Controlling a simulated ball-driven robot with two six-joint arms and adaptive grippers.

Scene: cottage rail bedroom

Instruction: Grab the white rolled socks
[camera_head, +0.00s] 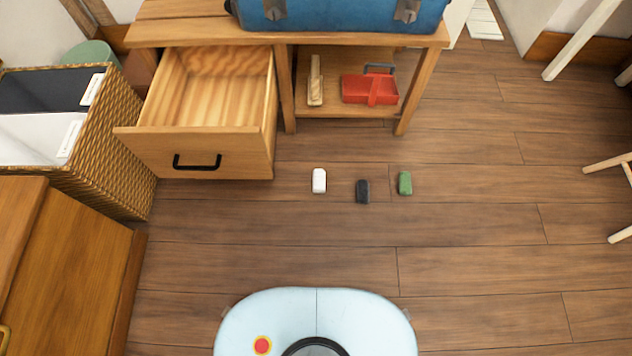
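A small white rolled object, the white rolled socks (319,181), lies on the wooden floor in front of the wooden bench. To its right lie a dark grey roll (362,191) and a green roll (405,183), each apart from the others. Neither of my grippers shows in the head view.
A wooden drawer (200,150) is pulled out from the bench (350,40) and is empty. The shelf beside it holds a red caddy (370,90) and a wooden item (315,82). A wicker basket (130,165) and a wooden cabinet (60,270) stand at left. Floor at right is mostly clear.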

